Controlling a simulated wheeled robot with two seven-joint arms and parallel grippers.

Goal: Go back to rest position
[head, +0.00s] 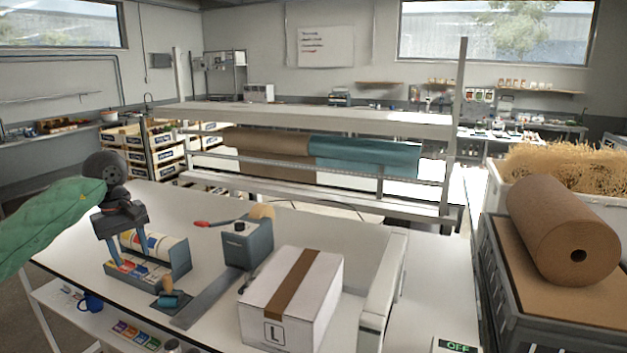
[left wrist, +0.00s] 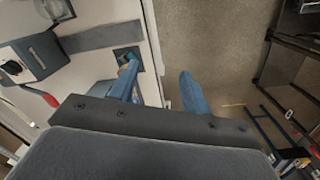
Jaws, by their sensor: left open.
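My left gripper (head: 118,245) hangs over the left end of the white worktable (head: 310,222), beside a rack of coloured labels (head: 155,262). In the left wrist view, its two blue fingers are apart (left wrist: 160,88), and no object shows held between them. A small stamp with a wooden handle on a dark pad (left wrist: 126,57) lies beyond one finger; the pad also shows in the head view (head: 172,300). My right gripper is in neither view.
A grey tape dispenser (head: 247,245) with a red handle and a closed white box marked L (head: 318,290) stand on the table. A kraft paper roll (head: 565,235) lies at the right. A lower shelf (head: 60,297) holds a blue mug (head: 92,303).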

